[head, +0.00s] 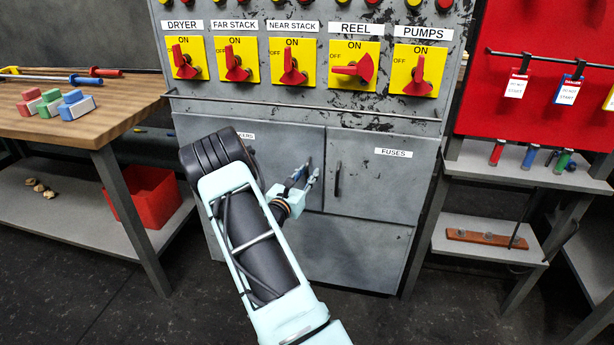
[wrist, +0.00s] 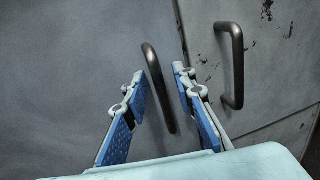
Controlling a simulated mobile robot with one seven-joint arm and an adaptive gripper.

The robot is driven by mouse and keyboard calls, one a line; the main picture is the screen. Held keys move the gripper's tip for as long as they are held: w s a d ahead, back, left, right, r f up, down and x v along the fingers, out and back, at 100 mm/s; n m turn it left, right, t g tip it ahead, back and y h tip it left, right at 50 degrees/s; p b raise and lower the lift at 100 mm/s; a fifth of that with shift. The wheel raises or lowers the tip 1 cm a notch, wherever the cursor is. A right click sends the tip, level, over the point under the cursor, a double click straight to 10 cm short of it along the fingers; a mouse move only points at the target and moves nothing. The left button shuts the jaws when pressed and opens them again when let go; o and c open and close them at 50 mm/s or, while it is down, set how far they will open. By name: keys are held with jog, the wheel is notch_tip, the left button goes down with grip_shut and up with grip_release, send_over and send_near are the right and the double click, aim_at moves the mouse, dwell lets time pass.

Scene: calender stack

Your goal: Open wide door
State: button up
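The wide door (head: 290,140) is the left, wider door of the grey cabinet, with a label partly hidden by my arm. It looks closed and flush with the door beside it. Its dark upright bar handle (wrist: 158,86) is near its right edge. My gripper (head: 303,178) is in front of this handle. In the wrist view my gripper (wrist: 159,76) is open, with one blue finger on each side of the handle. A gap shows on both sides, so the fingers do not look clamped on it. My arm hides much of the wide door in the head view.
The narrower FUSES door (head: 385,175) adjoins on the right; its handle (wrist: 235,65) is close to my right finger. Yellow switch plates with red knobs (head: 289,64) and a horizontal rail (head: 300,104) are above. A wooden workbench (head: 100,115) stands left, shelves (head: 490,235) right.

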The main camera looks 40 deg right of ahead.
jog(key=shift+c, duration=0.4)
grip_shut()
jog(key=shift+a, duration=0.1)
